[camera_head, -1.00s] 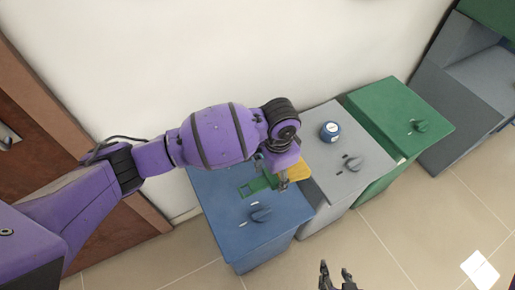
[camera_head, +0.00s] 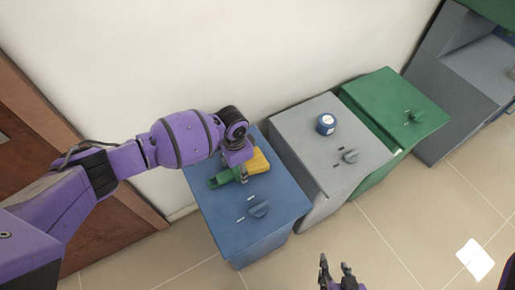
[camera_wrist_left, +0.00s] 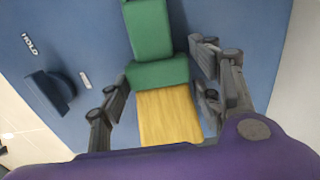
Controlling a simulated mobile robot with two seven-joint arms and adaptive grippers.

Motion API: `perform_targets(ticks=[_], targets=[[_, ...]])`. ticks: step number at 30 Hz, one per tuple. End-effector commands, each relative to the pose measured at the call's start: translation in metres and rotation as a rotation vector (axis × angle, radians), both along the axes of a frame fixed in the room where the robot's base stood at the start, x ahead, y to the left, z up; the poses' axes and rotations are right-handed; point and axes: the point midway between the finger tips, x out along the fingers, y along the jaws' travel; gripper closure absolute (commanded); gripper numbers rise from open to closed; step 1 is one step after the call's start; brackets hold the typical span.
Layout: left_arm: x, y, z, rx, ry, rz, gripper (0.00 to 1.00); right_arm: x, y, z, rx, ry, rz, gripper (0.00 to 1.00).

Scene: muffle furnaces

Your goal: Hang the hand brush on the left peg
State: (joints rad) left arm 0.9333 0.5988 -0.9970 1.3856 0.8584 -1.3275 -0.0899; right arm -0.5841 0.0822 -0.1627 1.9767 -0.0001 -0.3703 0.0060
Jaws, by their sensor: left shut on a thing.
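The hand brush has a green handle (camera_head: 224,178) and yellow bristles (camera_head: 257,160). My left gripper (camera_head: 242,173) is shut on it over the blue furnace top. In the left wrist view the green brush body (camera_wrist_left: 158,73) lies between the fingers of my left gripper (camera_wrist_left: 160,80), with the yellow bristles toward the wrist and the handle pointing away. Whether the brush touches the furnace top is hard to tell. My right gripper (camera_head: 337,272) is empty at the bottom of the head view, its fingers apart. No peg is visible.
The blue furnace (camera_head: 275,190) has a knob (camera_head: 259,208) in front of the brush. A grey furnace (camera_head: 310,150) carrying a round blue-and-white item (camera_head: 326,124) and a green furnace (camera_head: 395,105) stand to the right. A white wall (camera_head: 270,50) is behind; open tiled floor lies in front.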

Motion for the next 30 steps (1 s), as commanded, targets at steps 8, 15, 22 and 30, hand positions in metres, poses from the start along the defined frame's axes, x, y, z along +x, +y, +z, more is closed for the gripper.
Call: perform_targets(ticks=[8, 15, 22, 30], targets=[[-0.0007, -0.0002, -0.0016, -0.001, 0.001, 0.000, 0.69, -0.0006, 0.0008, -0.0004, 0.000, 0.003, 0.006, 0.60], [-0.0010, -0.0003, -0.0053, -0.001, 0.001, -0.001, 0.28, -0.0015, 0.0012, -0.0018, 0.000, 0.005, 0.006, 0.60], [-0.0008, -0.0003, -0.0050, -0.001, 0.001, 0.000, 0.22, -0.0010, 0.0019, -0.0015, 0.002, 0.004, 0.004, 0.60], [-0.0005, -0.0008, -0.0006, -0.003, 0.001, -0.001, 0.22, -0.0019, 0.0030, -0.0052, 0.005, 0.004, -0.002, 0.60]])
